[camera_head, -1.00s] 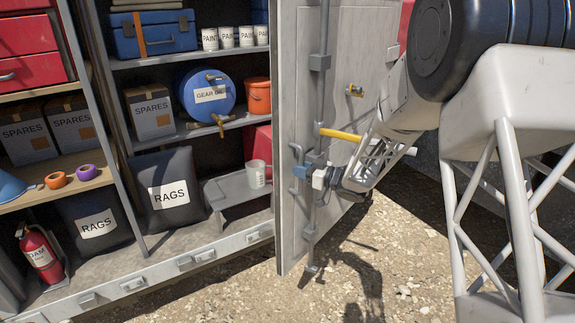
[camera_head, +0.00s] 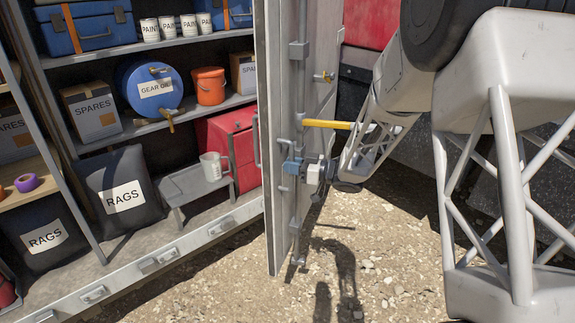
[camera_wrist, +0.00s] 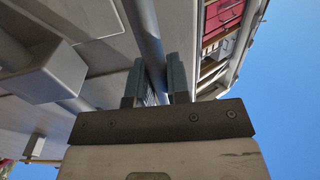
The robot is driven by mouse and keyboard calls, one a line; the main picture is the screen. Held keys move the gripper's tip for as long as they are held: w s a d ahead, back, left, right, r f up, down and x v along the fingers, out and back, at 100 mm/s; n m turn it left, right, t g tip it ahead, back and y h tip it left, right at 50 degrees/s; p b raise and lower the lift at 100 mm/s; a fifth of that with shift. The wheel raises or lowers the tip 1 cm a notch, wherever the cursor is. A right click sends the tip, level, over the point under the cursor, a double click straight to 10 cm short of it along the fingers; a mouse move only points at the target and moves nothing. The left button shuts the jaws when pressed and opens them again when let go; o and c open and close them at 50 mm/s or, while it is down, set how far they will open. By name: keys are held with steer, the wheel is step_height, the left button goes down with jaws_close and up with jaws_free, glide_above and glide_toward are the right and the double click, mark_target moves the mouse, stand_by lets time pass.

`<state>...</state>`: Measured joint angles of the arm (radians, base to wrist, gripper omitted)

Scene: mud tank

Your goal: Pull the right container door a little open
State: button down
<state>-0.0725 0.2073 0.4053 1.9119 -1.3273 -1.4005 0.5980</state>
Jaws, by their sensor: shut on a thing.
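The right container door (camera_head: 275,130) stands open, seen at a steep angle, with its outer edge toward me and its barred face to the right. A vertical grey locking bar (camera_head: 300,90) runs down that face. My gripper (camera_head: 292,166), with bluish fingers, is at the bar at about mid-height. In the wrist view my gripper (camera_wrist: 155,82) has a finger on each side of the bar (camera_wrist: 146,38) and is shut on it. The exact contact is partly hidden by the fingers.
A grey step (camera_head: 185,187) holds a white mug (camera_head: 213,166). Gravel ground (camera_head: 370,250) lies clear below the door.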

steer(key=shift+w+d+r, duration=0.1)
steer(key=shift+w+r, duration=0.1)
steer(key=c, duration=1.2)
jaws_free()
steer(key=shift+o, duration=0.5)
steer(key=shift+s+f, duration=0.1)
steer(key=v, duration=0.7)
steer(key=shift+d, duration=0.35)
steer(key=shift+s, duration=0.1)
